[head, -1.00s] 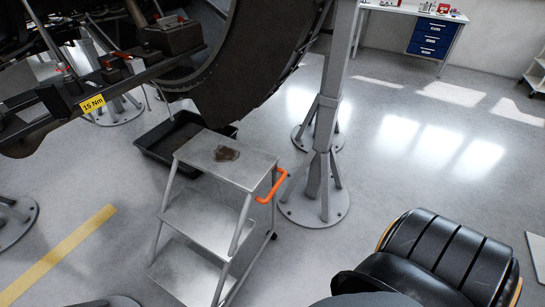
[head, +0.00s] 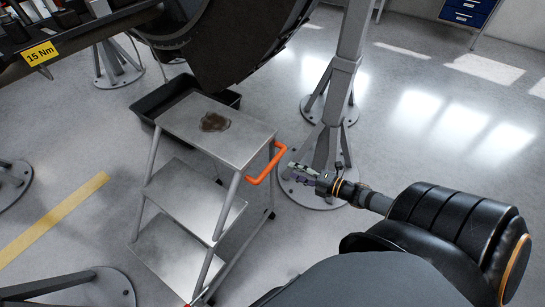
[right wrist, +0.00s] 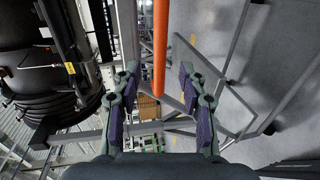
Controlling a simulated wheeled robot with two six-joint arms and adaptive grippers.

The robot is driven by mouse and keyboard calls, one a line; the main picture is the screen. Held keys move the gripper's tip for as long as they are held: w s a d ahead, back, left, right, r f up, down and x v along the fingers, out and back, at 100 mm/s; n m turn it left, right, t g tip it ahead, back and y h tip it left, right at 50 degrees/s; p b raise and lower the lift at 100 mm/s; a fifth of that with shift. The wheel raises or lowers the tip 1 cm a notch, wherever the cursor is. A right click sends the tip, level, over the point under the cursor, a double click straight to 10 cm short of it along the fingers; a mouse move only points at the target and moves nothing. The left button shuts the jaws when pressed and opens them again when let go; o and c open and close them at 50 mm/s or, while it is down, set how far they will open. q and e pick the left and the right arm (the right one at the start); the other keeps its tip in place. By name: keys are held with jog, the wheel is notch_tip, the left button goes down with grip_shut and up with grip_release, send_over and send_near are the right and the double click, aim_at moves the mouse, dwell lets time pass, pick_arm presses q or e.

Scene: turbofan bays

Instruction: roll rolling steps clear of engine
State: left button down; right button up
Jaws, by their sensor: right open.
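The rolling steps (head: 215,132) stand upright on the floor in the head view, grey metal with several treads and a dark stain on the top one. An orange handle (head: 267,165) sticks out from their right side. My right gripper (head: 297,173) is just to the right of the handle, pointing at it. In the right wrist view the open fingers (right wrist: 160,88) stand apart, with the orange handle (right wrist: 160,45) ahead between their lines; whether it lies within their reach is unclear. My left gripper is out of the head view.
A grey support stand (head: 330,125) stands close behind my right gripper. A black tray (head: 176,95) lies on the floor behind the steps, below the engine (head: 235,45). A yellow floor line (head: 60,215) runs at left. Open floor (head: 430,130) lies at right.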

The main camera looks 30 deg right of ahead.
aim_at(272, 163)
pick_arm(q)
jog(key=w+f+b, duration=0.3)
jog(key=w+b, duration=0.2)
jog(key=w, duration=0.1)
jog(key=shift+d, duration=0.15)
pick_arm(e)
jog(key=shift+x, duration=5.2)
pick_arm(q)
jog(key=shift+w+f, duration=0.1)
pick_arm(e)
jog(key=shift+r, duration=0.1)
grip_shut()
